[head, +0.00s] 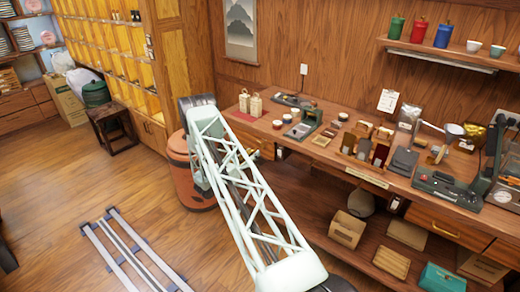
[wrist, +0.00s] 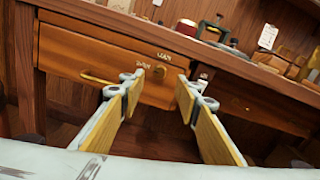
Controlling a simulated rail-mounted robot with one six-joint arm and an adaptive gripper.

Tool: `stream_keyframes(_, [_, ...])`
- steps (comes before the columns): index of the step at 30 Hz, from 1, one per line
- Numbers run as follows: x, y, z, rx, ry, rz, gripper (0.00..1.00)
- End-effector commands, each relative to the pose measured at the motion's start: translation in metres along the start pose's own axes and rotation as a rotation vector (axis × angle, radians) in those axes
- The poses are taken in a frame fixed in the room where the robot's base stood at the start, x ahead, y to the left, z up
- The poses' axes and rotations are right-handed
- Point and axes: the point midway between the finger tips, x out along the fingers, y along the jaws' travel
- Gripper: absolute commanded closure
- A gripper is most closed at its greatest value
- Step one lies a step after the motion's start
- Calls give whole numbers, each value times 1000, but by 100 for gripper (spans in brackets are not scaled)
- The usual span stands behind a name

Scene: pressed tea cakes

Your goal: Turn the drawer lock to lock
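In the wrist view, a brown wooden drawer (wrist: 75,50) fills the upper left under the tabletop, closed or nearly so. A curved brass handle (wrist: 97,78) is on its front. A small round brass lock (wrist: 160,71) sits to the right of the handle, with small pale lettering above it and to its left. Which way the lock is turned is too small to tell. My gripper (wrist: 160,82) is open, its two yellow-padded fingers either side of the lock in the picture. Nothing is between them; I cannot tell whether they touch the drawer front. In the head view my arm hides most of this area.
The long wooden table (head: 340,120) carries tins, tools, scales and small boxes. A lower shelf (head: 375,245) holds boxes and a teal case (head: 441,279). An orange-brown bin (head: 188,175) stands left of my arm. The floor at left is mostly open.

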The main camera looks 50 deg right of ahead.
Motion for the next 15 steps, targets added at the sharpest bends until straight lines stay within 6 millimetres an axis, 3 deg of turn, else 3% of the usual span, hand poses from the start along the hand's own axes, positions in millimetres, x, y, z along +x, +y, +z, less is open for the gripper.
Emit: stream_keyframes(15, [64,0,-1,0,1,-1,70])
